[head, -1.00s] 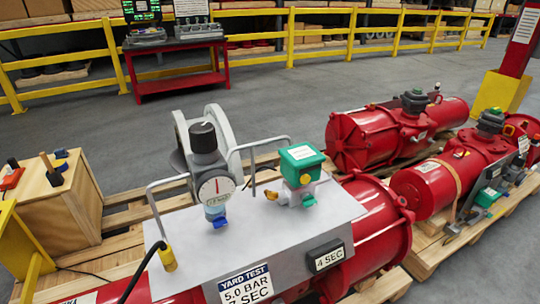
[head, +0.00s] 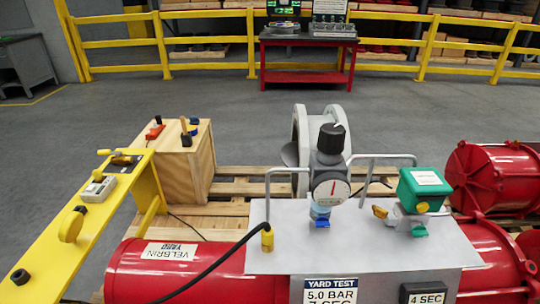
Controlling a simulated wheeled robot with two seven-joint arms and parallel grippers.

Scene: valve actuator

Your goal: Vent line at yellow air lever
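A yellow stand (head: 55,248) runs along the left. On its far end lies a small yellow lever-like part (head: 118,154) beside dark fittings. A yellow handle (head: 380,211) also sticks out left of the green-capped valve (head: 424,195) on the grey plate (head: 283,245); I cannot tell which is the air lever. A round gauge (head: 331,189) with a black knob stands on the plate. A black hose (head: 212,267) runs from a yellow fitting (head: 267,236) on the plate down to the left. Neither gripper is in view.
The plate sits over a large red cylinder (head: 128,270). A wooden box (head: 183,167) stands on the pallet behind. More red cylinders (head: 494,177) lie at right. A red table (head: 306,66) and yellow railing (head: 205,40) are at the back. The grey floor between is clear.

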